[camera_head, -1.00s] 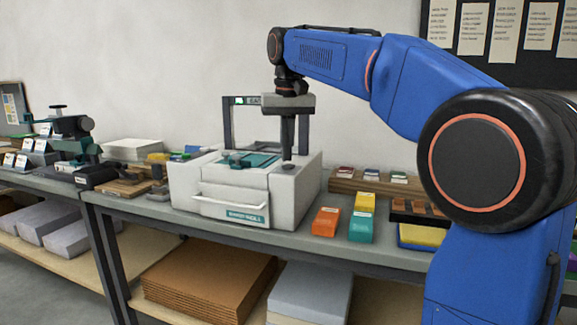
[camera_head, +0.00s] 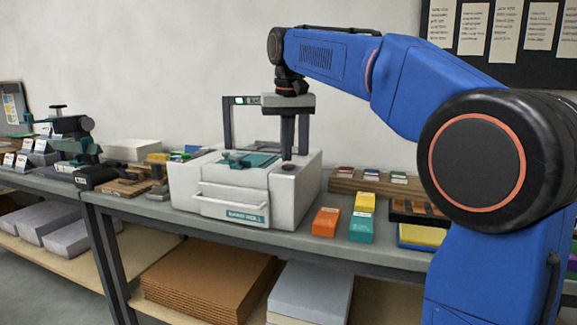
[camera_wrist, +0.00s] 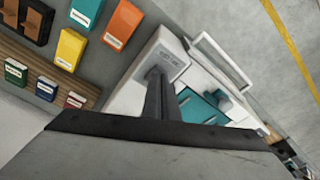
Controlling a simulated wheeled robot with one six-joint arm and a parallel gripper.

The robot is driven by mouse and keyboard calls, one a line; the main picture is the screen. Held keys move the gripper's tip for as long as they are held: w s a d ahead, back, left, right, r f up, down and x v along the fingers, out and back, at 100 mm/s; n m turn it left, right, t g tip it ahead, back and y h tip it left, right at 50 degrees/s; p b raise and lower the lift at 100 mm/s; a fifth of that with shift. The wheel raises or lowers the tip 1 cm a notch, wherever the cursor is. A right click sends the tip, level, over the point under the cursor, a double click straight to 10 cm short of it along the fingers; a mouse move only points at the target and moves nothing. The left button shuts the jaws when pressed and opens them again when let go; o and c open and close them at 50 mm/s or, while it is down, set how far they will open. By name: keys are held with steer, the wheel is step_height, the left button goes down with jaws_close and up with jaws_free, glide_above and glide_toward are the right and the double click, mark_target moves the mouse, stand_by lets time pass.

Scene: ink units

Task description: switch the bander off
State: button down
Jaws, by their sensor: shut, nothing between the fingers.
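The bander (camera_head: 215,195) is a white machine on the bench with a teal plate, a white front handle and a dark upright frame behind. A small dark round control (camera_head: 288,167) sits on its top right part. My gripper (camera_head: 288,156) points straight down over this control, shut and empty, its tips at or just above it; I cannot tell whether they touch. In the wrist view my gripper (camera_wrist: 156,75) reaches the white top of the bander (camera_wrist: 125,92), beside small dark lettering too small to read. The tips hide most of the control there.
Orange (camera_head: 325,221) and teal (camera_head: 361,228) boxes stand right of the bander, with a yellow box (camera_head: 365,202) and a wooden rack (camera_head: 345,184) behind. A dark green device (camera_head: 70,135) stands at left. Cardboard (camera_head: 205,280) lies on the lower shelf.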

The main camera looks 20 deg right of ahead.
steer(key=shift+f, duration=0.15)
steer(key=shift+s+f, duration=0.1)
steer(key=shift+f, duration=1.25)
steer(key=shift+r, duration=3.55)
steer(key=s+d+f+t, duration=0.1)
steer(key=s+d+f, duration=0.2)
steer(key=s+f, duration=1.3)
steer(key=s+d+f+n+t, duration=0.1)
steer(key=s+d+f, duration=0.3)
steer(key=s+f, duration=1.2)
step_height(320, 180, down, 2)
steer(key=shift+s+f+t, duration=0.15)
steer(key=shift+s+t, duration=0.2)
steer(key=shift+t, duration=0.05)
